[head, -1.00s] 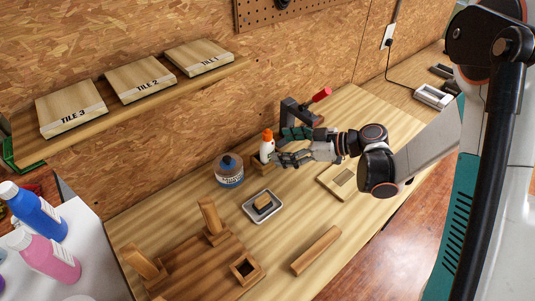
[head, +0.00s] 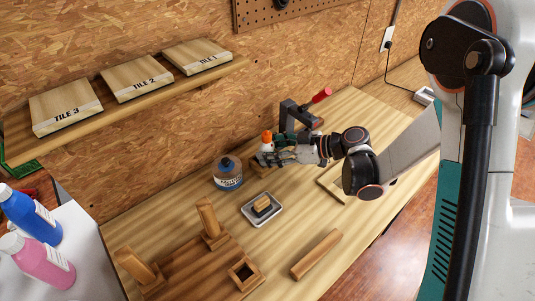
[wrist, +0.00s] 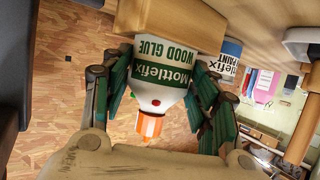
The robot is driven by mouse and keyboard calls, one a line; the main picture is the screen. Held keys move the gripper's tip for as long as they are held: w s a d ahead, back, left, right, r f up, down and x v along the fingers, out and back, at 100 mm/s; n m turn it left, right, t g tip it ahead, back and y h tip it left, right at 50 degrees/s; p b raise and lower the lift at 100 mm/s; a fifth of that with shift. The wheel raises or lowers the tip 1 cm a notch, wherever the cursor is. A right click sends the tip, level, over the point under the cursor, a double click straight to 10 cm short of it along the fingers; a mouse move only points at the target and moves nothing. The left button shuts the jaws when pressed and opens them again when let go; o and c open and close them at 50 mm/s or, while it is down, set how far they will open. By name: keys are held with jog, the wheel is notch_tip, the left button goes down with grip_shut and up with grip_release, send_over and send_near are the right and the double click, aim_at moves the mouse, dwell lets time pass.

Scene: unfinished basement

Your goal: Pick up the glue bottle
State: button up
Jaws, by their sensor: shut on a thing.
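The glue bottle (wrist: 162,75) is white with a green "Mottlefix Wood Glue" label and an orange cap; it appears upside down in the wrist view. In the head view its orange cap (head: 267,136) and white shoulder show, and the lower body is hidden behind my gripper. My gripper (head: 270,156) is shut on the bottle, with a teal-padded finger on each side of it in the wrist view (wrist: 160,88). The bottle is upright by a wooden block (wrist: 172,22); I cannot tell whether its base touches the block.
A small tray (head: 250,217) with a block, a wooden bar (head: 316,254) and a wooden jig (head: 190,268) lie in front.

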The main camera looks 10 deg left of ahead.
jog(key=shift+r, duration=0.15)
notch_tip(320, 180, up, 26)
jog(key=p, duration=1)
jog(key=shift+p, duration=0.3)
